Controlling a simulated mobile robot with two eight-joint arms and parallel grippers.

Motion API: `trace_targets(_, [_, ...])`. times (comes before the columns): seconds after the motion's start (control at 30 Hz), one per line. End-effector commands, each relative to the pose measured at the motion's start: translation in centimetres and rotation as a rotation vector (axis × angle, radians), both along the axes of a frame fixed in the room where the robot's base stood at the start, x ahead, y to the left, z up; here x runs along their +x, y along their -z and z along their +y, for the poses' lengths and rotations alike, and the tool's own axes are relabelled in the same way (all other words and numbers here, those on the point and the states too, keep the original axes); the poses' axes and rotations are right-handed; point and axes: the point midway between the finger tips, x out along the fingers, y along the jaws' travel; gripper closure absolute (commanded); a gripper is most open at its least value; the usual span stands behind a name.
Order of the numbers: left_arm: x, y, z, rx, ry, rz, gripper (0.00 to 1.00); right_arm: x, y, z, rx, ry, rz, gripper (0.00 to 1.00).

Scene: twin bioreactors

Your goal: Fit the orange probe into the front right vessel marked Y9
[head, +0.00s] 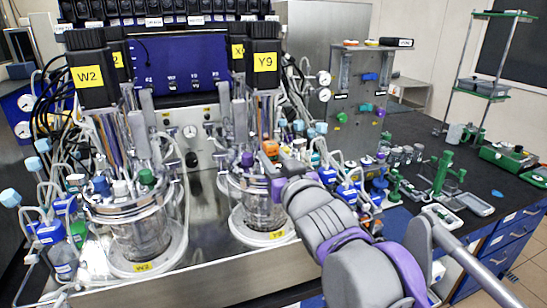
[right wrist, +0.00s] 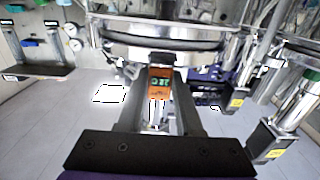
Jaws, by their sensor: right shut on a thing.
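The orange probe (head: 270,148) shows as a small orange block above the lid of the front right vessel. In the right wrist view its orange body (right wrist: 159,83) with dark lettering sits between my two fingers. My right gripper (head: 273,162) is shut on it, coming in from the lower right. The vessel marked Y9 (head: 262,212) is a glass jar with a steel lid, its yellow Y9 label on the white base. A steel rim (right wrist: 160,48) shows close beyond the probe in the wrist view. Whether the probe's lower end is in a port is hidden. My left gripper is not in view.
The vessel marked W2 (head: 140,235) stands to the left. A black motor marked Y9 (head: 264,60) rises above the right vessel. A purple-topped fitting (head: 247,160) and tubes crowd the lid. Small bottles (head: 350,192) stand close on the right.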

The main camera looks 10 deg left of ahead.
Motion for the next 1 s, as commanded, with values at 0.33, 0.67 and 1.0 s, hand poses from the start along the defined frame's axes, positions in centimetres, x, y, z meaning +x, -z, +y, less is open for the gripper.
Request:
trace_targets(0.33, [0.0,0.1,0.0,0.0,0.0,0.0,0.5,0.0,0.1,0.0,0.0,0.0,0.0,0.31])
trace_targets(0.67, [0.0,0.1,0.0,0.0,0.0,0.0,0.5,-0.5,0.1,-0.3,0.0,0.0,0.0,0.31])
trace_targets(1.0, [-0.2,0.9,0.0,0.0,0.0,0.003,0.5,-5.3,0.2,-3.6,-0.001,0.001,-0.001,0.31])
